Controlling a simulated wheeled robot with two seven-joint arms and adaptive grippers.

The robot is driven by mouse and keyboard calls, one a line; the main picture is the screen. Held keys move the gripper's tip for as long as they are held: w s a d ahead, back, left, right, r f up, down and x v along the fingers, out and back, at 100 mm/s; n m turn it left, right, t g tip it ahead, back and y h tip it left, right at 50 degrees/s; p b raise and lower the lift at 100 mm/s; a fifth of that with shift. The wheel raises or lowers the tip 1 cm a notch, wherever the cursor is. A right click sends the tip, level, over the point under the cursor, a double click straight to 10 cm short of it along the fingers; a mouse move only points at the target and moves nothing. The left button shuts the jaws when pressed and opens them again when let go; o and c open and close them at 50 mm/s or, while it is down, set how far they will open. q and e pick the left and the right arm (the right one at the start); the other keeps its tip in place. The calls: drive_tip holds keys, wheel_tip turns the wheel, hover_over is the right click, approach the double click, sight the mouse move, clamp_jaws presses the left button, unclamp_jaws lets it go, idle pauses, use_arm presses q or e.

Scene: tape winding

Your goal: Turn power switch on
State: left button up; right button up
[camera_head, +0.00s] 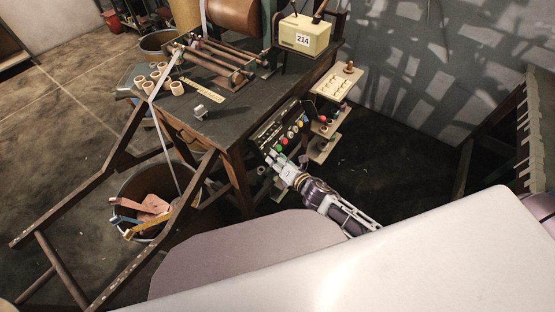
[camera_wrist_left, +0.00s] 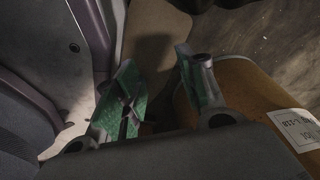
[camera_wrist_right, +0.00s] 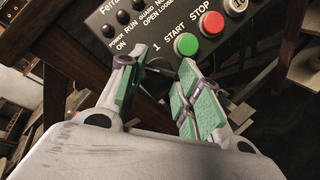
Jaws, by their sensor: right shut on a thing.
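The dark control panel (camera_head: 285,125) with coloured buttons is at the front right of the workbench. It also fills the top of the right wrist view (camera_wrist_right: 155,42), with labels reading POWER ON, RUN, START and STOP. My right gripper (camera_head: 272,160) is at the panel's lower left corner. In the right wrist view its green-padded fingers (camera_wrist_right: 158,78) are around a dark knob-like part on the panel, below the labels; it is mostly shadowed and hidden. My left gripper (camera_wrist_left: 160,95) is open, its fingers apart, and shows only in the left wrist view.
The green START (camera_wrist_right: 187,44) and red STOP (camera_wrist_right: 211,24) buttons are close to the right fingers. A small shelf (camera_head: 335,85) stands right of the panel. A bucket (camera_head: 150,195) is below the wooden frame. A brown cylinder (camera_wrist_left: 245,90) with a label is beside my left gripper.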

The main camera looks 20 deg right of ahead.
use_arm(q)
drive_tip(key=s+a+g+p, duration=0.1)
drive_tip(key=s+a+p, duration=0.45)
drive_tip(key=s, duration=0.45)
drive_tip(key=s+d+r+p, duration=0.1)
drive_tip(key=d+r+p, duration=0.2)
drive_tip(key=r+p, duration=0.4)
drive_tip(key=s+d+r+p, duration=0.2)
drive_tip(key=d+r+p, duration=0.1)
drive_tip(key=r+p, duration=0.4)
drive_tip(key=shift+s+d, duration=0.15)
drive_tip(key=shift+d, duration=0.15)
use_arm(e)
drive_tip(key=m+g, duration=0.1)
drive_tip(key=m, duration=0.3)
drive_tip(key=m+g+h, duration=0.1)
drive_tip(key=m+g, duration=0.1)
drive_tip(key=m, duration=0.3)
drive_tip(key=r+m+g+h, duration=0.1)
drive_tip(key=m, duration=0.3)
drive_tip(key=shift+w, duration=0.25)
use_arm(q)
drive_tip(key=shift+r, duration=0.1)
